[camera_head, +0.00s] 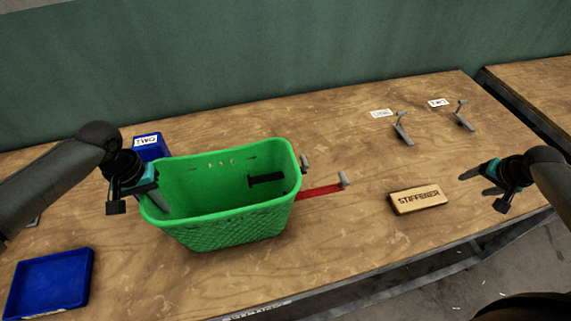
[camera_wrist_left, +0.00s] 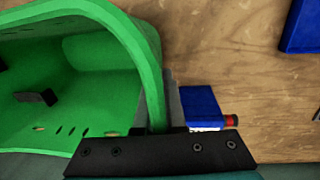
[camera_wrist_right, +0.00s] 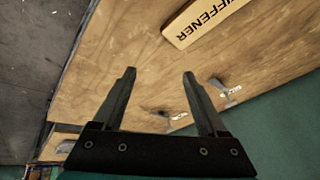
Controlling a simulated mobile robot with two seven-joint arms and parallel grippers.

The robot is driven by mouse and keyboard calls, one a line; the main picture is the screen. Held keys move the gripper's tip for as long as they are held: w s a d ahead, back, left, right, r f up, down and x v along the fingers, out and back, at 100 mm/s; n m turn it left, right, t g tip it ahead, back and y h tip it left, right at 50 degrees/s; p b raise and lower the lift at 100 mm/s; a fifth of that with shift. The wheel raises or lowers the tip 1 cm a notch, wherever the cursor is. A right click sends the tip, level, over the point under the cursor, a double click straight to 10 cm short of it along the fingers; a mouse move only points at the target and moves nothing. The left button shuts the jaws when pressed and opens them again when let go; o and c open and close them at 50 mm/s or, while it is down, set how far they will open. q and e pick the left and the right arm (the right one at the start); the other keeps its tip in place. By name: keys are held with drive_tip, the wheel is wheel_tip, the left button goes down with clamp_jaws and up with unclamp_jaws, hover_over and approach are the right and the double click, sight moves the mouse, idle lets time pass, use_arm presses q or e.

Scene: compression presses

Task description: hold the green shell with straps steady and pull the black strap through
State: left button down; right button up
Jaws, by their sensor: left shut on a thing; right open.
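The green shell (camera_head: 222,222) is a basket-like tub standing upright on the wooden table. My left gripper (camera_head: 150,194) is shut on the shell's left rim; the rim also shows between its fingers in the left wrist view (camera_wrist_left: 152,80). A black strap (camera_head: 267,177) shows inside the shell at its right side, and a dark piece of it shows in the left wrist view (camera_wrist_left: 36,97). A red strap (camera_head: 319,192) sticks out from the shell's right side, with a grey end piece (camera_head: 343,179). Another grey piece (camera_head: 305,163) sits at the right rim. My right gripper (camera_head: 482,180) is open and empty, right of the stiffener block.
A wooden block marked STIFFENER (camera_head: 418,199) lies right of the shell. Two grey brackets (camera_head: 403,130) (camera_head: 464,117) with labels stand at the back right. A blue tray (camera_head: 49,282) lies front left, and a labelled blue box (camera_head: 150,147) stands behind the shell.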

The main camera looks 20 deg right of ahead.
drive_tip(key=w+a+r+n+t+y, duration=0.1)
drive_tip(key=w+a+r, duration=0.25)
drive_tip(key=r, duration=0.25)
drive_tip(key=w+a+r+n+y, duration=0.1)
drive_tip(key=w+a+r+y, duration=0.1)
drive_tip(key=w+r, duration=0.35)
wheel_tip(320, 180, up, 4)
drive_tip(key=n+g, duration=0.6)
drive_tip(key=n, duration=2)
hover_over(305, 160)
drive_tip(key=shift+h, duration=0.3)
drive_tip(key=shift+f, duration=5.9)
drive_tip(key=shift+c, duration=0.2)
clamp_jaws()
